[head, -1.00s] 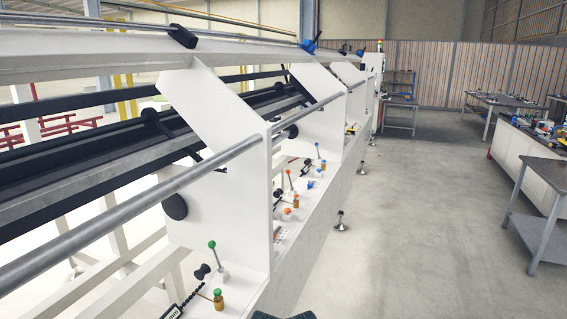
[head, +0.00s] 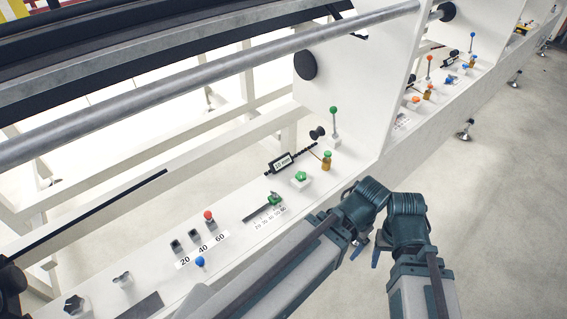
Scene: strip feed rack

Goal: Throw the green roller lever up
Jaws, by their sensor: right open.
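The green roller lever (head: 334,121) has a green ball on a thin metal stem. It stands roughly upright on a small white base on the machine's ledge, below the white upright plate and beside a black roller knob. My right gripper (head: 368,251) is in the lower middle right, by my folded arm links. Its dark fingers are apart with nothing seen between them. It is well below and to the right of the lever, not touching it. My left gripper does not show.
Near the lever are a green-topped brass fitting (head: 327,161), a green star knob (head: 300,178), a black gauge (head: 283,163) and a green slider (head: 274,199). Red-balled (head: 209,216) and blue-balled (head: 200,262) controls sit nearer. A grey rail (head: 240,62) crosses above.

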